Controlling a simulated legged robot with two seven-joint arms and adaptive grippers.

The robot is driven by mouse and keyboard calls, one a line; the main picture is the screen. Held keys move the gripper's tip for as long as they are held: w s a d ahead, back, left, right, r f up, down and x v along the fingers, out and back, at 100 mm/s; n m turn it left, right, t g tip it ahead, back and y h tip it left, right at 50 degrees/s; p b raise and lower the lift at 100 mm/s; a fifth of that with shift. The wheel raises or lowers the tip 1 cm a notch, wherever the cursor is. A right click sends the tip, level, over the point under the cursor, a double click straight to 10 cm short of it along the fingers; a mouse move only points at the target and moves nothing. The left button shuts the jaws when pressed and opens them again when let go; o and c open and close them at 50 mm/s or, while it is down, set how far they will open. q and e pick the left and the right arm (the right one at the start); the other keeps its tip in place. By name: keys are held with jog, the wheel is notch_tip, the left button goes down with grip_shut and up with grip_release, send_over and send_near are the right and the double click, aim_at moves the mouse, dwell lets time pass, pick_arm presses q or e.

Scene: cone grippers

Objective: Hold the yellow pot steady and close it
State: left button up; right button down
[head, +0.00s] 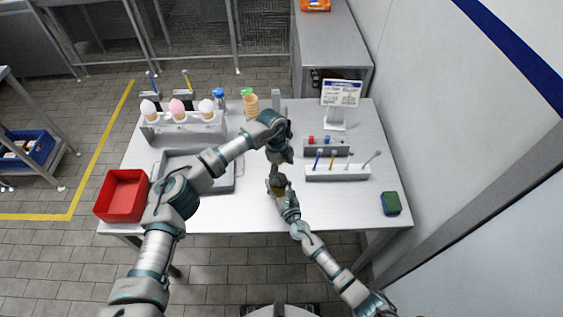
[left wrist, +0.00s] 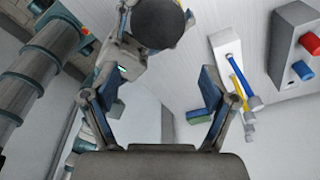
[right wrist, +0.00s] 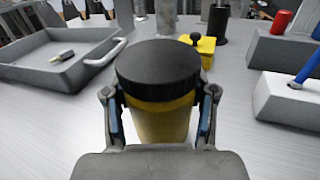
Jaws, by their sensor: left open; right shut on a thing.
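The yellow pot (right wrist: 160,122) stands upright between the fingers of my right gripper (right wrist: 162,108), which is shut on its sides. A black ribbed lid (right wrist: 158,68) sits on top; I cannot tell whether it is tight. In the head view the pot (head: 279,190) is mostly covered by my right gripper (head: 281,187), near the table's front. My left gripper (head: 281,158) is just beyond and above it, open and empty. In the left wrist view the black lid (left wrist: 158,22) lies beyond my open left fingers (left wrist: 158,88), apart from them.
A grey tray (head: 233,186) and red bin (head: 122,195) are at left. White and grey holders (head: 338,174) with tools stand right of the pot. A sponge (head: 391,203) lies at the right edge. A small yellow knobbed object (right wrist: 205,46) stands behind the pot.

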pick_arm(q)
jog(key=shift+w+a+r+n+t+y, duration=0.1)
jog(key=shift+w+r+n+t+y, duration=0.25)
jog(key=shift+r+y, duration=0.15)
jog(key=shift+w+r+n+t+y, duration=0.25)
jog(key=shift+r+n+y, duration=0.15)
jog(key=shift+r, duration=0.15)
pick_arm(e)
jog(key=shift+s+d+f, duration=0.1)
jog(key=shift+d+f, duration=0.1)
jog(key=shift+f, duration=0.2)
pick_arm(q)
jog(key=shift+a+r, duration=0.15)
jog(key=shift+r, duration=0.05)
pick_arm(e)
jog(key=shift+a, duration=0.1)
pick_arm(q)
jog(key=shift+f, duration=0.1)
